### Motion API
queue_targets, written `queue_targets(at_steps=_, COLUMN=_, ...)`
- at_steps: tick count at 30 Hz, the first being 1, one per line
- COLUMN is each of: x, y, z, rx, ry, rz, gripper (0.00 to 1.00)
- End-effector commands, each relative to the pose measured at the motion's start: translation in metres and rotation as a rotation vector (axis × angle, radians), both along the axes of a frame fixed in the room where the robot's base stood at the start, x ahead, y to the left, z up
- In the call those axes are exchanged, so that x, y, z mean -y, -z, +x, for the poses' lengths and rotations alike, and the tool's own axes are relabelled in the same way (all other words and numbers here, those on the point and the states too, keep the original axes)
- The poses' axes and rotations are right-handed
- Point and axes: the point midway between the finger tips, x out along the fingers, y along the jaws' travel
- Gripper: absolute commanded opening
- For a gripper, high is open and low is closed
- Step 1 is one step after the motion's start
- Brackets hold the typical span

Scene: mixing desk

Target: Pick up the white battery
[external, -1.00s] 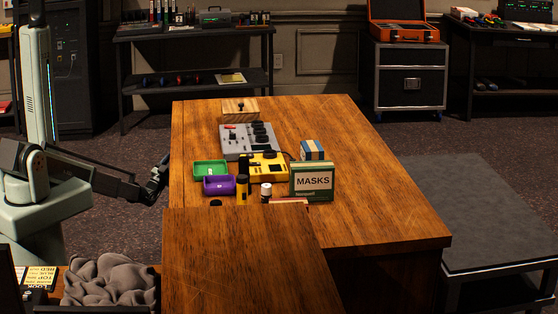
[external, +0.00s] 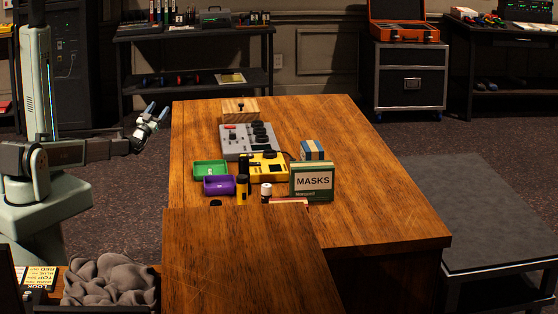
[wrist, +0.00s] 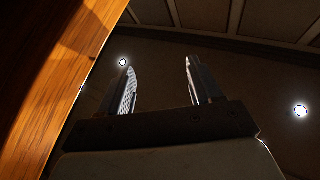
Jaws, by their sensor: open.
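A small white cylinder with a dark end, which looks like the white battery (external: 266,190), stands upright on the wooden desk in the external view, left of the green MASKS box. Its lower part is partly hidden by the raised desk part in front. My gripper (external: 157,111) is open and empty. It is beyond the desk's left edge, fingers pointing up and to the right, well away from the battery. In the wrist view my gripper (wrist: 160,68) shows two spread fingers with nothing between them. The battery is not in the wrist view.
Close around the battery are a yellow-and-black cylinder (external: 242,190), a purple tray (external: 219,187), a yellow device (external: 268,168) and the MASKS box (external: 313,183). A green tray (external: 210,169) and grey mixer (external: 247,142) lie farther back. The desk's right side (external: 375,195) is clear.

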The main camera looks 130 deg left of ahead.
Motion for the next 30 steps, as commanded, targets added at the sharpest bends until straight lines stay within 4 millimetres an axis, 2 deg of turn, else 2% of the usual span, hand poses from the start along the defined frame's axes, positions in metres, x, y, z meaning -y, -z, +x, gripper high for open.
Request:
queue_targets(at_steps=1, x=-0.015, y=-0.017, z=0.01, rx=0.025, ry=0.018, rz=-0.032, gripper=0.64)
queue_targets(at_steps=6, x=-0.054, y=-0.058, z=0.036, rx=0.127, ry=0.054, rz=-0.153, gripper=0.64)
queue_targets(at_steps=13, x=-0.09, y=-0.114, z=0.076, rx=0.267, ry=0.068, rz=-0.306, gripper=0.64)
queue_targets(at_steps=16, x=-0.101, y=-0.136, z=0.105, rx=0.341, ry=0.068, rz=-0.381, gripper=0.64)
queue_targets(at_steps=18, x=-0.108, y=-0.15, z=0.137, rx=0.397, ry=0.072, rz=-0.442, gripper=0.64)
queue_targets(at_steps=21, x=-0.111, y=-0.156, z=0.19, rx=0.472, ry=0.079, rz=-0.531, gripper=0.64)
queue_targets(at_steps=26, x=-0.107, y=-0.153, z=0.277, rx=0.561, ry=0.099, rz=-0.662, gripper=0.64)
queue_targets(at_steps=30, x=-0.094, y=-0.146, z=0.354, rx=0.619, ry=0.116, rz=-0.775, gripper=0.64)
